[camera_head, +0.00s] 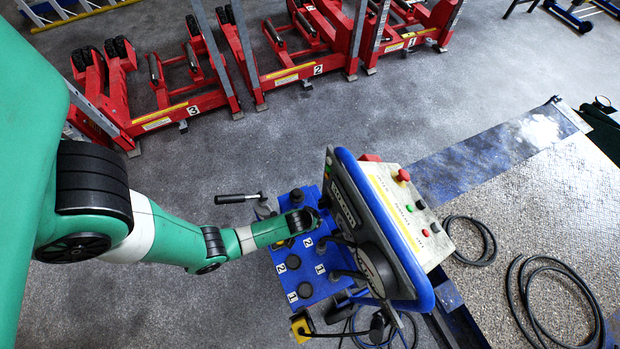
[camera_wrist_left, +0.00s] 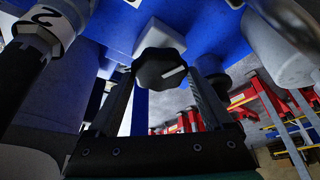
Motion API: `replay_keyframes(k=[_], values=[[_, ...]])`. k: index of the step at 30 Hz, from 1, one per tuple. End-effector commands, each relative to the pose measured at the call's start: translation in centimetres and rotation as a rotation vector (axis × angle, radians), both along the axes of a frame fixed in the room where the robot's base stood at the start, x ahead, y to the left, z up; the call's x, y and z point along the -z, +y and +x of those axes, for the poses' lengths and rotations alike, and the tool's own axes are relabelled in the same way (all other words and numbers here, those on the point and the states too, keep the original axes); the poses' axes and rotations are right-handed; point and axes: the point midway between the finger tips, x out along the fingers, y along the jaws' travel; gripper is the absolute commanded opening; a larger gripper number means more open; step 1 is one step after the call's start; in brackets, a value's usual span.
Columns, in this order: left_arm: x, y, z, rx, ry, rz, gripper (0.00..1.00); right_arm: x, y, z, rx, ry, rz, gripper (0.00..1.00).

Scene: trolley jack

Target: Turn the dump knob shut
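The dump knob (camera_wrist_left: 160,68) is black and lobed, with a white pointer line toward the right and slightly up in the left wrist view. It sits at the front of a pale block (camera_wrist_left: 159,35) on the blue unit. My left gripper (camera_wrist_left: 160,85) has one finger on each side of the knob, tips close to its edges. I cannot tell whether the fingers touch it. In the head view my left gripper (camera_head: 308,220) reaches the blue unit (camera_head: 290,258) from the left; the knob cannot be made out there. My right gripper is not in view.
A control panel (camera_head: 408,215) with a red button stands right of my gripper. A black-gripped lever (camera_head: 238,198) sticks out left of the blue unit. Black hoses and numbered fittings (camera_head: 293,262) crowd the unit. Red numbered stands (camera_head: 180,115) line the back. Floor between is clear.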

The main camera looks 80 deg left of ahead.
Motion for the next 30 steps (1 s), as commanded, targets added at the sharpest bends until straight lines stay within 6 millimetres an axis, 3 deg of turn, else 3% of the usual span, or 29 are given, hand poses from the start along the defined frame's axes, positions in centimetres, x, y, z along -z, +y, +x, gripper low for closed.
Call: replay_keyframes(k=[1, 3, 14, 30], values=[[0.0, 0.0, 0.0, 0.0, 0.0, 0.0, 0.41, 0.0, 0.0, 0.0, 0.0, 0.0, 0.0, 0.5], [0.0, 0.0, 0.0, 0.0, 0.0, 0.0, 0.29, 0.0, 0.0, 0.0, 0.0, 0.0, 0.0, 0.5], [-0.1, 0.1, -0.1, 0.057, 0.0, 0.0, 0.29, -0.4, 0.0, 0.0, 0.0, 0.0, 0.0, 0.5], [-0.1, 0.3, -0.2, 0.435, -0.001, -0.002, 0.29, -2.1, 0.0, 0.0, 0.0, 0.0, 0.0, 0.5]])
